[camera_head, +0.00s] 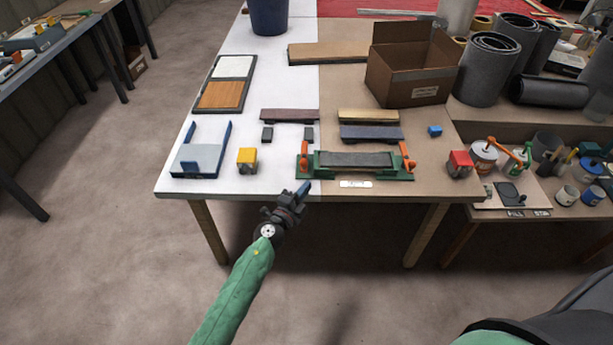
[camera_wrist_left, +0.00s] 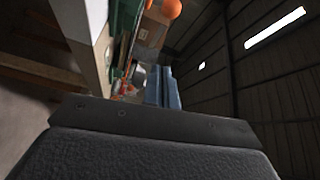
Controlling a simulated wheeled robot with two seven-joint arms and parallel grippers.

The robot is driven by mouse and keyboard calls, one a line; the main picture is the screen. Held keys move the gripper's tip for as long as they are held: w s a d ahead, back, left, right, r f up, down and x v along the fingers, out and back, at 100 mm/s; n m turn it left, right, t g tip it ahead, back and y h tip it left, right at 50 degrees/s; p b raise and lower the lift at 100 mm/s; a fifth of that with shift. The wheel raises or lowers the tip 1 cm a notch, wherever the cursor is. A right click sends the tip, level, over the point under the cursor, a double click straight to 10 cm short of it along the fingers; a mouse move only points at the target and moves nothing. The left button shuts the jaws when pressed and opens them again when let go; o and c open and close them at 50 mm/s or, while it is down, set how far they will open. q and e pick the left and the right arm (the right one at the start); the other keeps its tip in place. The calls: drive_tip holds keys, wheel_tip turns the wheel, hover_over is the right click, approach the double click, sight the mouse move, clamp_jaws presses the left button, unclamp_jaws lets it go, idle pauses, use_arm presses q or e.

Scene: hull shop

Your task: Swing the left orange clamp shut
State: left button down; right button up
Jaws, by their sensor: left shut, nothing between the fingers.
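The green jig (camera_head: 340,172) sits near the front edge of the table and bears a dark grey slab (camera_head: 355,160). The left orange clamp (camera_head: 304,154) stands upright at the jig's left end. A matching right orange clamp (camera_head: 406,156) stands at its right end. My left gripper (camera_head: 303,188) is shut and empty, just in front of the table edge and below the left clamp in the picture. My right gripper is out of view.
A yellow-topped block (camera_head: 247,158) and a blue-armed grey stand (camera_head: 198,158) are left of the jig. A red block (camera_head: 460,162) is to its right. Dark strips lie behind it. A cardboard box (camera_head: 410,70) stands farther back. The floor before the table is clear.

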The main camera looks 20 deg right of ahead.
use_arm(q)
drive_tip(key=x, duration=0.9)
drive_tip(key=shift+w+d+r, duration=0.1)
drive_tip(key=shift+w+d, duration=0.05)
drive_tip(key=shift+d, duration=0.1)
drive_tip(key=a, duration=0.1)
drive_tip(key=w, duration=0.1)
drive_tip(key=a, duration=0.1)
drive_tip(key=shift+w+a+f, duration=0.2)
drive_tip(key=shift+a+f, duration=0.1)
drive_tip(key=shift+w+a, duration=0.1)
drive_tip(key=shift+a, duration=0.2)
drive_tip(key=shift+w+a+f, duration=0.1)
drive_tip(key=shift+a+f, duration=0.05)
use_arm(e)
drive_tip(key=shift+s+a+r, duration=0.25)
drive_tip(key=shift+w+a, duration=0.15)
use_arm(q)
drive_tip(key=shift+a, duration=0.15)
